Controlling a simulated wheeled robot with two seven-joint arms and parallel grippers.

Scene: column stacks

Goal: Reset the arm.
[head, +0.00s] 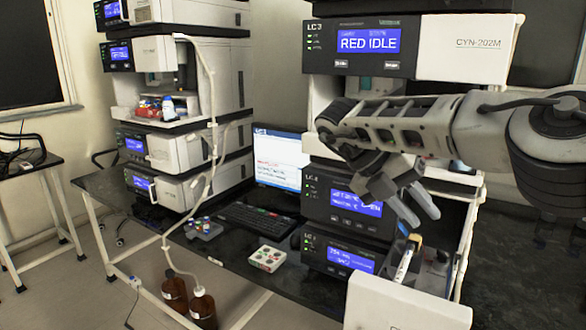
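My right arm (400,127) comes in from the right, in front of the right-hand instrument stack (350,205). Its gripper (426,220) points down, with two grey fingers apart and nothing visible between them. Below the fingertips, a slim pale piece with a yellowish top (404,264) stands tilted in the pulled-out drawer (410,308) at the bottom of the stack. The fingertips look clear of it. My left gripper is not in view.
A second instrument stack (180,150) stands at left, with small bottles on its shelf. A monitor (279,158), keyboard (257,220) and small white box (267,258) lie between the stacks. Brown bottles (203,308) stand below the bench edge. The dark bench at right (520,275) looks clear.

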